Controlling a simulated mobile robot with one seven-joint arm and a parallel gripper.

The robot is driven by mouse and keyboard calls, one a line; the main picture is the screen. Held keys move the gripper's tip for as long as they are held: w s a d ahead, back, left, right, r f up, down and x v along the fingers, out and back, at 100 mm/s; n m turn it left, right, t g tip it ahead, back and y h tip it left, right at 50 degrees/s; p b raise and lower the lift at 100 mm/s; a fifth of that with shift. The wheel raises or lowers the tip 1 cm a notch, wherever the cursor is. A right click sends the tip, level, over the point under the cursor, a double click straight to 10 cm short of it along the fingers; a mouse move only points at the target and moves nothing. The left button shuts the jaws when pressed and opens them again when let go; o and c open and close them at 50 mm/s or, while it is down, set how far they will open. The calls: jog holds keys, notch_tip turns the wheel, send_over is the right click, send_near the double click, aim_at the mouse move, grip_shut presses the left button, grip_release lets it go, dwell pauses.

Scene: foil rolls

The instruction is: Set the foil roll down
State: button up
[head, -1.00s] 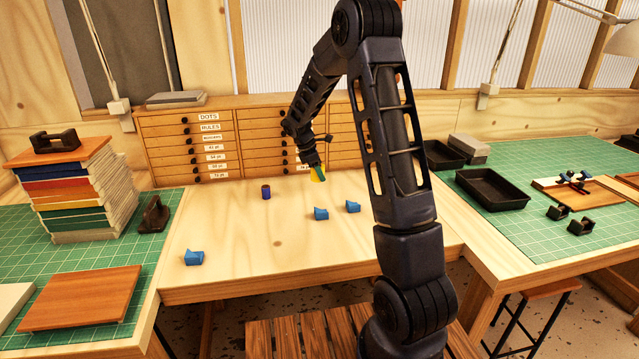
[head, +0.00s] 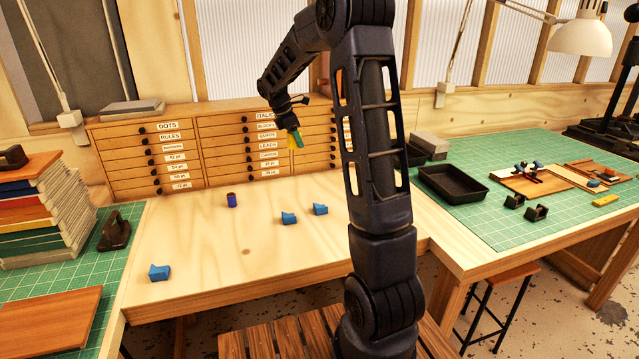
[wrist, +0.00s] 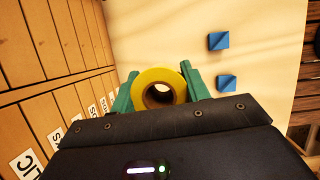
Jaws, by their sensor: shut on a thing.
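My gripper (head: 295,140) has green fingers and is shut on a yellow foil roll (head: 291,142). It holds the roll in the air above the back of the wooden bench (head: 225,250), in front of the drawer cabinet. In the wrist view, the yellow foil roll (wrist: 146,78) sits between the two green fingers of my gripper (wrist: 159,86), its round open end facing the camera. A second, dark blue roll (head: 231,201) with a brownish top stands upright on the bench, apart from my gripper.
Blue blocks (head: 289,218), (head: 320,209) and (head: 160,273) lie on the bench. The drawer cabinet (head: 225,145) closes off the back. A black tray (head: 453,184) is on the right green mat. The bench's middle and front are mostly clear.

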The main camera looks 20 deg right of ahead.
jog(key=d+n+t, duration=0.1)
jog(key=d+n, duration=0.3)
jog(key=d, duration=0.9)
send_near(332, 188)
jog(key=shift+t, duration=0.3)
jog(key=x, duration=0.5)
jog(key=shift+s+d+f, duration=0.1)
jog(key=shift+d+f, duration=0.15)
jog(key=shift+f, duration=0.1)
jog(key=shift+f, duration=0.15)
jog(key=o, duration=1.1)
jog(key=shift+c, duration=0.2)
